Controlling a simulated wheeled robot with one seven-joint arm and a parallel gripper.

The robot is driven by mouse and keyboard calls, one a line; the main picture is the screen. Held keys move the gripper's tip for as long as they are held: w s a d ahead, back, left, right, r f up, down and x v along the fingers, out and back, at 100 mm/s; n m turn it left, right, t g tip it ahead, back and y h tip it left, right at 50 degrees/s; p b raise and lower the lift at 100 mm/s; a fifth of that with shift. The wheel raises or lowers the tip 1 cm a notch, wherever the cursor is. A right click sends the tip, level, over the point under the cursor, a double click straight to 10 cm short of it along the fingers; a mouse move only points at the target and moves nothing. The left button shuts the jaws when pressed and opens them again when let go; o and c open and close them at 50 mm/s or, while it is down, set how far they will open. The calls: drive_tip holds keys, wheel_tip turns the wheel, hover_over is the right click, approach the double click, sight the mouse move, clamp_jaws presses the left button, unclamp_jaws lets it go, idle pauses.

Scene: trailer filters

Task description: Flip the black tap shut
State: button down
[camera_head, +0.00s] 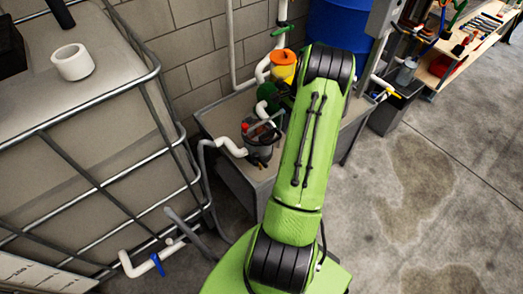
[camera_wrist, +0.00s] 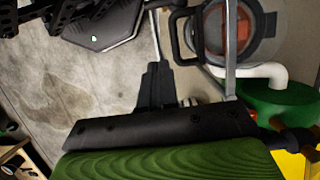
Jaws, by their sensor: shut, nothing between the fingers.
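My gripper (camera_wrist: 155,74) shows in the wrist view as a black tapered pair of fingers, closed together with nothing held. In the head view it is hidden behind my green arm. A black bent, handle-like piece (camera_wrist: 180,42) is just right of the fingers, beside a clear bowl with a red-orange inside (camera_wrist: 240,32). I cannot tell for sure whether this piece is the black tap, or whether the fingers touch it.
A green pump (camera_wrist: 285,105) and white pipe (camera_wrist: 265,72) are close on the right in the wrist view. An orange-topped yellow part (camera_head: 283,60) is behind the canister. A caged tank (camera_head: 90,140) fills the left. Floor at right is clear (camera_head: 440,210).

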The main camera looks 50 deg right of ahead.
sight(260, 160)
drive_tip(key=shift+a, duration=0.1)
drive_tip(key=w+a+f+b, duration=0.1)
drive_tip(key=a+f+b, duration=0.3)
drive_tip(key=f, duration=0.6)
drive_tip(key=a, duration=0.2)
drive_tip(key=shift+w+a+f, duration=0.15)
drive_tip(key=shift+w+a, duration=0.1)
drive_tip(key=shift+a, duration=0.05)
